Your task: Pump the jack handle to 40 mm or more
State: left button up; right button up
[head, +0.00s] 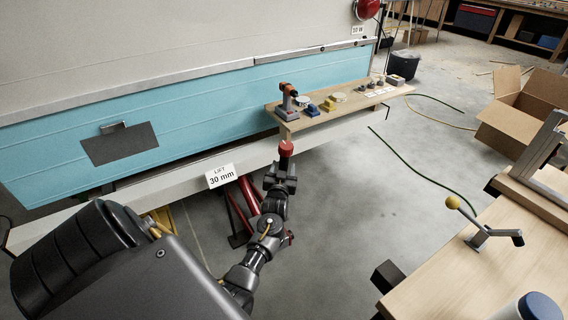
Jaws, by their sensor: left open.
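The lift sign (221,176) on the camper's lower sill reads "LIFT 30 mm". Red jack parts (248,194) show under the sill, partly hidden behind my left arm. A red knob (286,148), apparently the top of the jack handle, stands just beyond the fingertips of my left gripper (284,165). The rest of the handle is hidden by the gripper. My left gripper is open, with its fingers at or just below the knob; I cannot tell whether they touch it. My right gripper is not in view.
A wooden shelf (352,101) with an orange drill (288,96) and small parts lies just beyond the knob. The blue-and-white camper (60,140) stands on the left. A workbench (450,265) with a yellow-knobbed crank (470,222) is at right. The floor between is clear except for cables.

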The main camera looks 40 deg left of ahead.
pick_arm(q)
jog(key=shift+x, duration=1.65)
grip_shut()
